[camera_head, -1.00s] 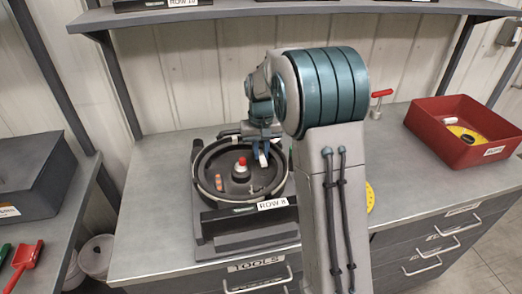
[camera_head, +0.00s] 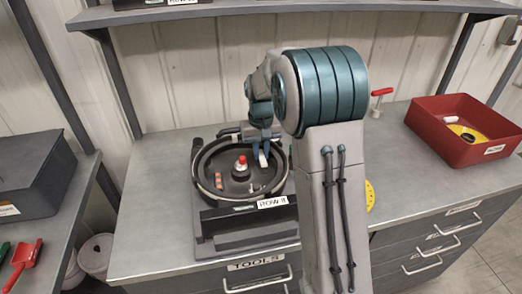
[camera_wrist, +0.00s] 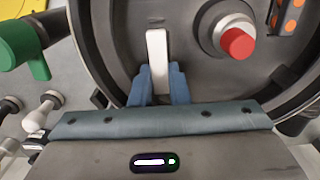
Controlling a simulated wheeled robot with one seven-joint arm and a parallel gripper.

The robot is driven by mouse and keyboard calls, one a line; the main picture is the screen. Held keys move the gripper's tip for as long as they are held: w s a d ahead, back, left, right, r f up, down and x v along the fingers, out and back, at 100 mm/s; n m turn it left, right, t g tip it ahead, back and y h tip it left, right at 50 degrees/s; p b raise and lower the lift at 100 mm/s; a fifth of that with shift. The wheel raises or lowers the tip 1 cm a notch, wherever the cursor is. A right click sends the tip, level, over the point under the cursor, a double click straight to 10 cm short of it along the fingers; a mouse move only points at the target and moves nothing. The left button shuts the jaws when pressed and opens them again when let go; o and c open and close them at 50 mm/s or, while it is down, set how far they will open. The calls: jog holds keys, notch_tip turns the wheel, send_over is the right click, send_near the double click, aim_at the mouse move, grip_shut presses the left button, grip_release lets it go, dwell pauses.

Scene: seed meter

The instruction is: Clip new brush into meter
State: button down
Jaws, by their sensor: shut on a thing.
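The seed meter (camera_head: 204,192) is a dark round housing on a stand labelled ROW 8, on the bench. At its centre is a hub with a red knob (camera_head: 242,160), which also shows in the wrist view (camera_wrist: 237,42). My gripper (camera_wrist: 158,88) is shut on the white brush (camera_wrist: 157,52), which points away from the fingers into the housing, near its rim. In the head view the white brush (camera_head: 263,160) shows at the right inside of the housing. Whether the brush is seated or just above the floor I cannot tell.
An orange-dotted part (camera_wrist: 284,18) sits in the housing. A green handle (camera_wrist: 22,45) is at the housing's outer edge. A red bin (camera_head: 450,150) with a white piece and yellow disc stands right. A yellow perforated disc (camera_head: 370,196) lies partly behind my arm.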

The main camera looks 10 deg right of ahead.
aim_at(261, 154)
jog(key=shift+f+b, duration=0.3)
jog(key=shift+f, duration=0.45)
dwell(1.5)
jog(key=c, duration=1.3)
grip_release()
jog(key=shift+c, duration=0.4)
jog(key=shift+r, duration=0.1)
jog(key=shift+d+r+p, duration=0.1)
jog(key=shift+r+p, duration=0.75)
jog(key=shift+r, duration=0.2)
jog(key=shift+r+p, duration=2.7)
jog(key=shift+r, duration=0.95)
